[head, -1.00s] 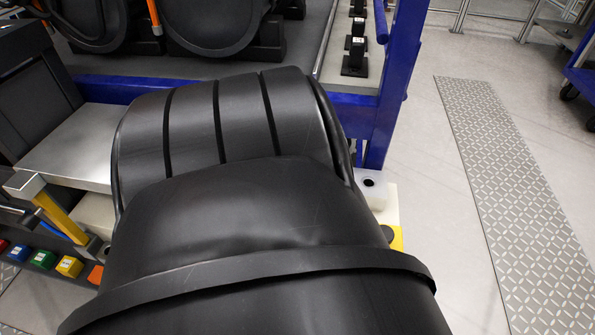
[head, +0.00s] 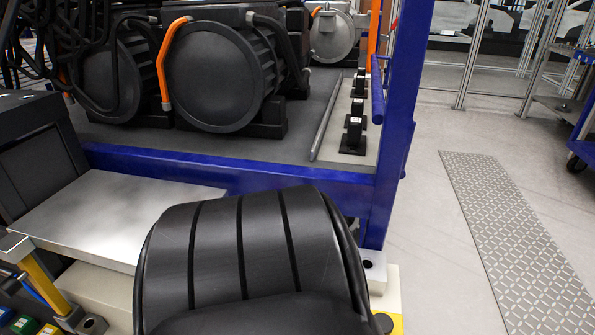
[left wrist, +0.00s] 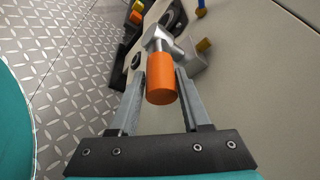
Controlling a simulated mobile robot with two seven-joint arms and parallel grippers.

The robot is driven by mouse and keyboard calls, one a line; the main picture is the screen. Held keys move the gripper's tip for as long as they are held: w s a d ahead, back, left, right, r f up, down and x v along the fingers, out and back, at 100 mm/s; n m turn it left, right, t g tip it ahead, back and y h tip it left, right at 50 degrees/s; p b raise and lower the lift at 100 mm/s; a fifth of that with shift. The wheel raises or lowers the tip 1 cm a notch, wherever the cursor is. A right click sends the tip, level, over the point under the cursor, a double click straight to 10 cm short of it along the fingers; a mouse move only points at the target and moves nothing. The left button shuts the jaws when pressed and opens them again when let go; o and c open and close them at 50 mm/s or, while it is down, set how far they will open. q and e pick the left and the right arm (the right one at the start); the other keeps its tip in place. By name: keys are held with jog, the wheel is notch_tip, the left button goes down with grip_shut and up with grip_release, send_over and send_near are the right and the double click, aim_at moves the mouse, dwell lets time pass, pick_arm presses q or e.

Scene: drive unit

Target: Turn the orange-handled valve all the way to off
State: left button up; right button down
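The valve's orange handle (left wrist: 162,86) is a short cylinder on a silver metal valve body (left wrist: 160,42) in the left wrist view. My left gripper (left wrist: 161,78) is open, with one grey finger on each side of the handle. Narrow gaps show between the fingers and the handle, so I see no firm grip. The valve is not seen in the head view. Neither gripper shows in the head view.
A blue frame (head: 240,172) carries dark round drive units (head: 215,75) with orange cables. A bare metal shelf (head: 115,215) and a yellow bar (head: 45,283) are at left. Open floor with a tread-plate strip (head: 510,230) is at right.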

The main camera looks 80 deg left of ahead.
pick_arm(q)
jog(key=o, duration=0.3)
jog(key=shift+w, duration=0.1)
jog(key=b+v, duration=0.1)
jog(key=v, duration=1.4)
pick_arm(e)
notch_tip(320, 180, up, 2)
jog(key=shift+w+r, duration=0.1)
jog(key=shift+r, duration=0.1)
pick_arm(q)
jog(key=shift+w, duration=0.1)
dwell(0.6)
